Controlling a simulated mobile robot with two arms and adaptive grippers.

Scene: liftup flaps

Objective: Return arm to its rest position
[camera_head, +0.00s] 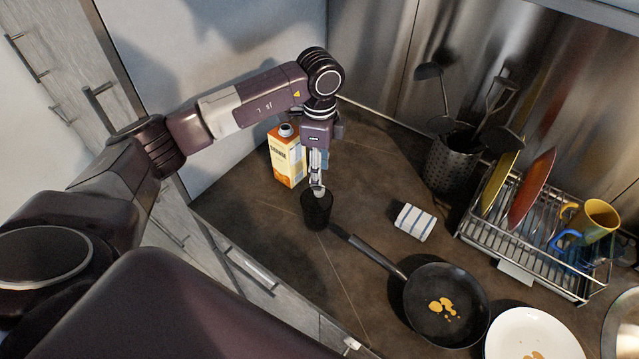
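My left arm reaches in from the left over the counter, with its wrist bent down. My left gripper (317,187) points down at the rim of a black cup (317,213), which stands upright on the dark counter. The fingers look close together from this angle. I cannot tell whether they grip the rim or only stand over or in the cup. My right gripper is not in view.
An orange juice carton (287,158) stands just left of the gripper. A black pan (447,318) with food bits, a striped cloth (414,222), a white plate (533,335), a dish rack (519,254) and a utensil holder (449,167) are to the right. Drawers line the left.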

